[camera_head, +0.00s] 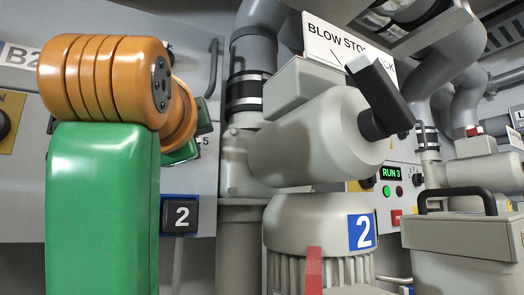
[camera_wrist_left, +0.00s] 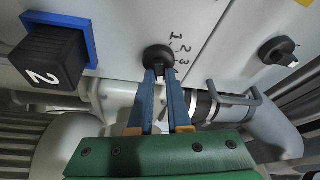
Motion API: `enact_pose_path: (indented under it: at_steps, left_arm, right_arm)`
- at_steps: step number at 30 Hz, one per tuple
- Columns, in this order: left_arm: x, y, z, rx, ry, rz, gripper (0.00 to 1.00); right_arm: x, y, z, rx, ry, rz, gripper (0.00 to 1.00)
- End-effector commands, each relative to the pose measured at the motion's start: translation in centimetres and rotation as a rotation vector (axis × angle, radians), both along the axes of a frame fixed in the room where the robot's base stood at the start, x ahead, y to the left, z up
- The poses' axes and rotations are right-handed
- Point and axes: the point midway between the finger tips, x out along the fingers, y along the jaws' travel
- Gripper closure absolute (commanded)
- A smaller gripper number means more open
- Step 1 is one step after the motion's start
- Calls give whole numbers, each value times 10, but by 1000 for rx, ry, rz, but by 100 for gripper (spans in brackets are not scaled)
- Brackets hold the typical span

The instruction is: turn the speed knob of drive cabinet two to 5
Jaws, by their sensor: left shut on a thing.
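The black round speed knob (camera_wrist_left: 159,57) is on the light grey cabinet face (camera_wrist_left: 125,22) in the left wrist view, with printed numbers from 1 upward beside it. My left gripper (camera_wrist_left: 161,74) has its two blue fingers shut on the knob. The fingers partly cover the knob, so I cannot tell which number it points to. In the head view my green and orange left arm hides the knob; a printed 5 shows just right of the arm. A black block marked 2 on a blue plate (camera_head: 180,215) sits below. My right gripper is not in view.
The blue-backed 2 block (camera_wrist_left: 52,58) is left of the knob in the left wrist view, and another black knob (camera_wrist_left: 279,51) is to the right. A large grey blower (camera_head: 310,140) with a black handle (camera_head: 378,95) stands right of my arm, close to the cabinet.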

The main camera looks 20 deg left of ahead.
Motion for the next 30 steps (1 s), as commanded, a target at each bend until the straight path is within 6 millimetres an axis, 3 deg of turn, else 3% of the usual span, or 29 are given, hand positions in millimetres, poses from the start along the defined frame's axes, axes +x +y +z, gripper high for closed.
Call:
enact_pose_path:
  at_steps: [2,3,5,6,15,24,30]
  left_arm:
    - [-1,0,1,3,-3,0,100]
    - [-1,0,1,3,-3,0,73]
    - [0,0,1,1,-3,0,57]
    - [0,0,1,1,-3,1,54]
    - [-3,-2,-1,1,-1,-1,54]
    - [-54,-29,-9,2,-4,-1,54]
    - [-62,-33,-9,1,-2,1,54]
  right_arm:
    - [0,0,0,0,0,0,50]
    - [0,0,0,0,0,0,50]
    - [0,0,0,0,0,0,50]
    - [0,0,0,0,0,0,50]
    - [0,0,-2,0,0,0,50]
    - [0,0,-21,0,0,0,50]
    - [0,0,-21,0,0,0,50]
